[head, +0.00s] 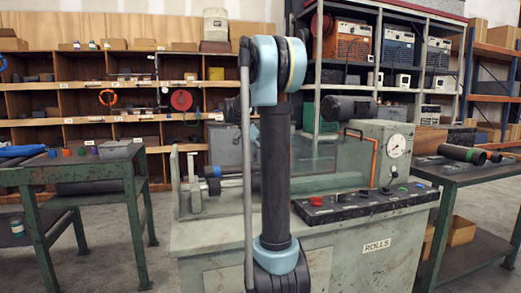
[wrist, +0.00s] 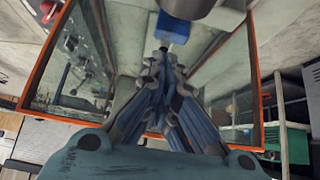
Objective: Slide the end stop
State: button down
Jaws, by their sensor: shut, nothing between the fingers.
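In the wrist view my gripper (wrist: 162,58) is shut and empty, its fingertips together. A blue block (wrist: 173,27), which may be the end stop, lies just beyond the fingertips, by a grey round part (wrist: 217,10). I cannot tell whether the fingertips touch it. In the head view a small blue part (head: 213,187) sits at the left of the pale green machine (head: 210,238), beside a metal rod. I cannot tell whether it is the same block. My upright arm covers the machine's middle in the head view and my gripper is hidden there.
An orange-edged clear guard (head: 374,160) stands on the machine; its frame (wrist: 45,60) surrounds my gripper in the wrist view. A button panel (head: 365,204) and a dial gauge (head: 398,146) are at right. Green tables (head: 80,172) stand either side, with floor gaps between.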

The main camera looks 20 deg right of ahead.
jog(key=shift+x, duration=2.2)
jog(key=shift+a, duration=0.1)
jog(key=shift+s+a, duration=0.1)
jog(key=shift+a, duration=1.4)
